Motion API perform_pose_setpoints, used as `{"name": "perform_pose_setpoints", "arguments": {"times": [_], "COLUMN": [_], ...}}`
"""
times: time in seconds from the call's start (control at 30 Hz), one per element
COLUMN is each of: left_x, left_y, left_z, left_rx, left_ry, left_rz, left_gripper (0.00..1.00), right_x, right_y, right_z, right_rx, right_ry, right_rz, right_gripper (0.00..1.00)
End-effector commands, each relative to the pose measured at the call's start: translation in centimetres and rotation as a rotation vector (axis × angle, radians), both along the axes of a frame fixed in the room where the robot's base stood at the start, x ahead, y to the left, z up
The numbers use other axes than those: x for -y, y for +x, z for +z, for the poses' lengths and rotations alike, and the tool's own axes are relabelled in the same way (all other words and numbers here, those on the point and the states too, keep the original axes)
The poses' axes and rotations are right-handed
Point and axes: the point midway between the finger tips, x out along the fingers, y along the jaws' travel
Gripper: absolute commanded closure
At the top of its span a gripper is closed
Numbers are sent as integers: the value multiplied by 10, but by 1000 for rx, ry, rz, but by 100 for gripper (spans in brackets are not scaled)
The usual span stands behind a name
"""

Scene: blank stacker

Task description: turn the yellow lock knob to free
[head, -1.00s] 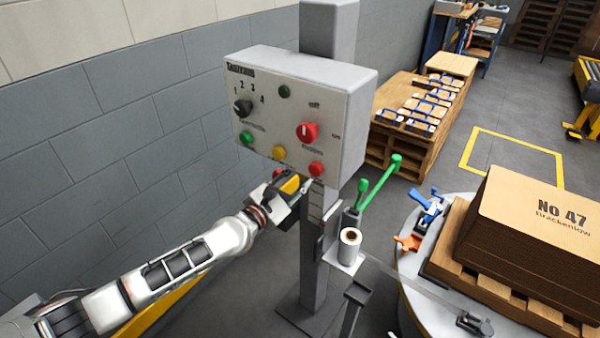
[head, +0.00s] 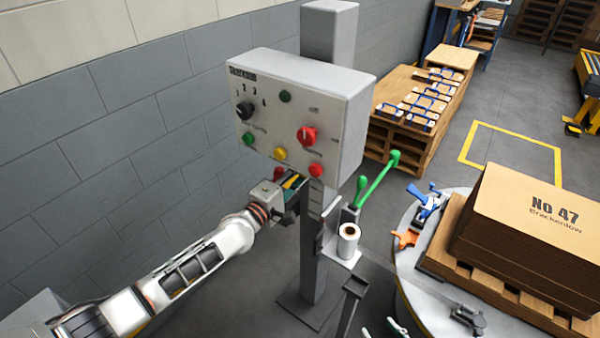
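A yellow part (head: 291,182), possibly the lock knob, shows below the grey control box (head: 345,115), beside the post. My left gripper (head: 284,190) is at this yellow part, its fingers overlapping it and partly hidden. I cannot tell whether they are closed on it or only beside it, nor how the yellow part is turned. A round yellow button (head: 280,154) also sits on the box's face. Small pale and green tips, seemingly of my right gripper (head: 384,330), show at the bottom edge, apart from each other with nothing visible between them.
The box carries a red knob (head: 307,136), a black selector (head: 244,110) and green and red buttons. Right of the post (head: 313,245) are a green lever (head: 378,180), a white roll (head: 348,239) and a turntable (head: 408,285) with stacked cardboard (head: 530,215). A block wall stands left.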

Motion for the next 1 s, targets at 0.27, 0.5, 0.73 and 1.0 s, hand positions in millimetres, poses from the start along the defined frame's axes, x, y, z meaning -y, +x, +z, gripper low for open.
{"name": "perform_pose_setpoints", "arguments": {"times": [0.27,0.5,0.73,1.0], "left_x": [0,0,0,0], "left_y": [-1,0,0,0], "left_z": [-1,-1,-1,-1], "left_rx": [94,134,144,144], "left_ry": [134,188,202,202], "left_rz": [-1,-1,-1,-1], "left_gripper": [95,95,95,95], "right_x": [0,0,0,0], "right_y": [0,1,2,2], "right_z": [4,7,8,8], "right_rx": [1,6,7,7], "right_ry": [0,1,2,2], "right_rz": [0,0,0,0], "right_gripper": [60,60,60,60]}}
